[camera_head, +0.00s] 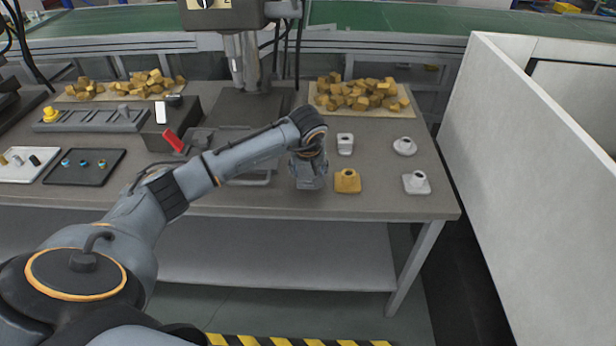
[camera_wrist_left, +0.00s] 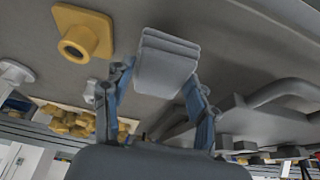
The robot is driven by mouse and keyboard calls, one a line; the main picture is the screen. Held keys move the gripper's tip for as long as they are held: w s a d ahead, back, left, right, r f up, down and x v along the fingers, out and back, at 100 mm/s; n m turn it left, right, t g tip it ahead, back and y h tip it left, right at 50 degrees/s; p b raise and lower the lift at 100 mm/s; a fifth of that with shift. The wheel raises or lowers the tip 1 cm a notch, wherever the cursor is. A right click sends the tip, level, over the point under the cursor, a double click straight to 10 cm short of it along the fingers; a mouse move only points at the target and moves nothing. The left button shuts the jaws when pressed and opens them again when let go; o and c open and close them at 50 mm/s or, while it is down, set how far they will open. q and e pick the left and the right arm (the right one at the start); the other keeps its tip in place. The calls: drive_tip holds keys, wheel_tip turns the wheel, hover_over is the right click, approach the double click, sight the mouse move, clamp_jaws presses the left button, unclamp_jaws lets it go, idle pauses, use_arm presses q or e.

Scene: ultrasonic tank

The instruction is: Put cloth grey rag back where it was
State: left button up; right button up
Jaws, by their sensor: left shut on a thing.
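The grey rag (camera_wrist_left: 167,60) is a folded, layered grey cloth. In the left wrist view it sits between the two blue-grey fingers of my left gripper (camera_wrist_left: 160,84), which is shut on it. In the head view my left gripper (camera_head: 308,165) points down over the front part of the grey table (camera_head: 225,200), left of a yellow flanged part (camera_head: 347,181). The rag's lower part (camera_head: 308,184) shows just under it. I cannot tell whether the rag touches the table. My right gripper is not in view.
White flanged parts stand at the right (camera_head: 416,183), back right (camera_head: 405,146) and behind the yellow one (camera_head: 345,143). A board of yellow blocks (camera_head: 405,108) lies behind. A machine with a grey column (camera_head: 241,60) and a red handle (camera_head: 173,140) stand left.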

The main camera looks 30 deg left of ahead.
sight(308, 175)
use_arm(q)
drive_tip(key=shift+w+a+f, duration=0.1)
drive_tip(key=shift+a+f, duration=0.1)
drive_tip(key=shift+f, duration=0.15)
wheel_tip(308, 175, down, 2)
drive_tip(key=shift+f+p, duration=0.15)
drive_tip(key=shift+p, duration=0.6)
drive_tip(key=shift+f, duration=0.3)
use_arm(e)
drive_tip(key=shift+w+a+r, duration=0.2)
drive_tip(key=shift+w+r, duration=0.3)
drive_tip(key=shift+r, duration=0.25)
use_arm(q)
drive_tip(key=shift+f, duration=0.1)
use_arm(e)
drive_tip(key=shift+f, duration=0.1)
use_arm(q)
drive_tip(key=shift+f+b, duration=0.15)
drive_tip(key=shift+b, duration=0.2)
drive_tip(key=o, duration=1.1)
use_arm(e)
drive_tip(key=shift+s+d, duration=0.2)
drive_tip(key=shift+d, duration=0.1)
